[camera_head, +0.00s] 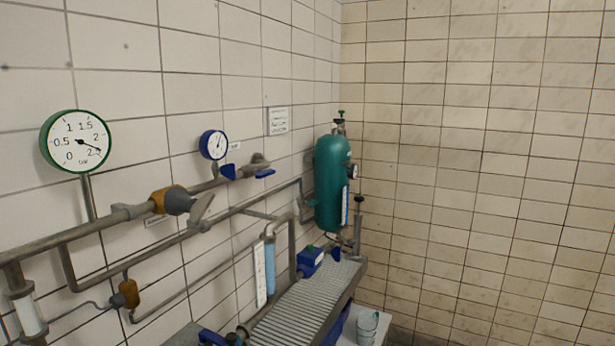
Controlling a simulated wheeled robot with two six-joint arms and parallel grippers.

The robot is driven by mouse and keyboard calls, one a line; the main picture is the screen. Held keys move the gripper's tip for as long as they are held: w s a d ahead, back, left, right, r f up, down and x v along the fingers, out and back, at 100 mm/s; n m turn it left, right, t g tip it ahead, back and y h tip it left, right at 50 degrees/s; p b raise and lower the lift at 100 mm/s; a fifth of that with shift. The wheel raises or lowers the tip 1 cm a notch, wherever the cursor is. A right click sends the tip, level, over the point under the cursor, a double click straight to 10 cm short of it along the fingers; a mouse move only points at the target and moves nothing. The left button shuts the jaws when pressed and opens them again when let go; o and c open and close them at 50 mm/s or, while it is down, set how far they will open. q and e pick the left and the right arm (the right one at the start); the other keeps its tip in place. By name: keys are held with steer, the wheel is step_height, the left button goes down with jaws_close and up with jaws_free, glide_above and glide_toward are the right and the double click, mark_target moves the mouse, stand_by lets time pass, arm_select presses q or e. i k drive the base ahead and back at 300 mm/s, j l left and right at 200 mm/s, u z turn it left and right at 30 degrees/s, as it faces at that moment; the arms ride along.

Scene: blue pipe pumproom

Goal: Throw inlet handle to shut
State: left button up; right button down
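A grey lever handle (202,209) sits on a valve with an orange and grey body (172,201) on the upper pipe at left centre. It slants down to the left from its upper tip. A smaller valve with a blue handle (265,173) sits farther along the same pipe, below a blue-rimmed gauge (213,145). The small labels by the valves are too small to read, so I cannot tell which handle is the inlet one. Neither of my grippers shows in the head view.
A green-rimmed gauge (76,141) stands above the pipe at left. A green gas cylinder (332,183) stands near the corner. A ribbed grey bench top (306,302) runs below the pipes, with a blue device (310,260) on it.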

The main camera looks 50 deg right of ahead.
mark_target(263, 174)
steer(key=l+z, duration=0.2)
steer(key=z, duration=0.15)
steer(key=k+l+z, duration=0.1)
steer(key=l+z, duration=0.4)
steer(key=z, duration=0.25)
